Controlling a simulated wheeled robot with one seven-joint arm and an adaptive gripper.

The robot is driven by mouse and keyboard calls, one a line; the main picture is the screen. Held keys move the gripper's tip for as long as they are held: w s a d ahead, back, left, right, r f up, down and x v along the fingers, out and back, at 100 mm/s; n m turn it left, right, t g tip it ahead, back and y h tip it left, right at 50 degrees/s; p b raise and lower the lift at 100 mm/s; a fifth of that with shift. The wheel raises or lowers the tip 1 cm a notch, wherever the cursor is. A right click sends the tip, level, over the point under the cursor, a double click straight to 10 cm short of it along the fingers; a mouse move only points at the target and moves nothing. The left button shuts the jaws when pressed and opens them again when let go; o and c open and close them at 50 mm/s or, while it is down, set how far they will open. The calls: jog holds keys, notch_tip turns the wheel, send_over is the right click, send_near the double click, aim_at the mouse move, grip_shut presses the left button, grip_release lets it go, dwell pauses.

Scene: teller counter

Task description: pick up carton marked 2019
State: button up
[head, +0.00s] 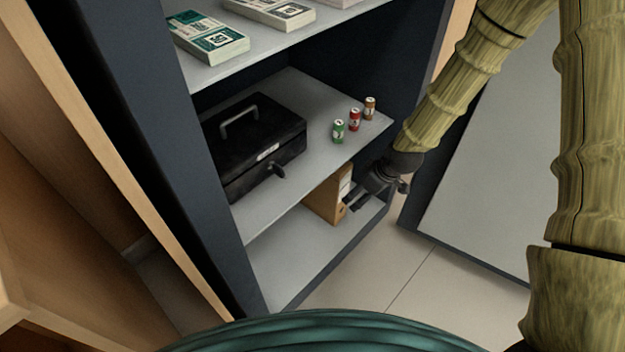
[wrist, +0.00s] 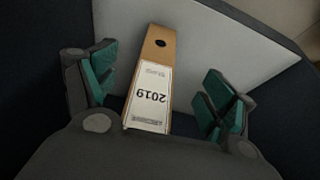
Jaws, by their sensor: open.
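The carton marked 2019 (wrist: 158,62) is a narrow brown box with a white label and a dark round hole. In the wrist view its label reads upside down, and it lies between the open fingers of my gripper (wrist: 160,92). The near end of the carton is partly hidden by the gripper body. In the head view the carton (head: 325,203) stands on the bottom shelf of the cabinet, near its right end. My gripper (head: 352,200) is at its right side there and hides part of it. I cannot tell whether the fingers touch it.
The bottom shelf (head: 290,255) is otherwise bare where visible. Banknote bundles (head: 208,38) lie on the top shelf. An open door panel (head: 490,150) stands at right.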

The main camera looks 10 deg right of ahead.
aim_at(344, 188)
jog(key=w+a+b, duration=0.2)
jog(key=w+a, duration=0.1)
jog(key=shift+w+f, duration=0.2)
jog(key=x, duration=0.2)
jog(key=shift+f+b, duration=0.25)
jog(key=shift+b, duration=0.15)
jog(key=shift+r, duration=0.1)
grip_shut()
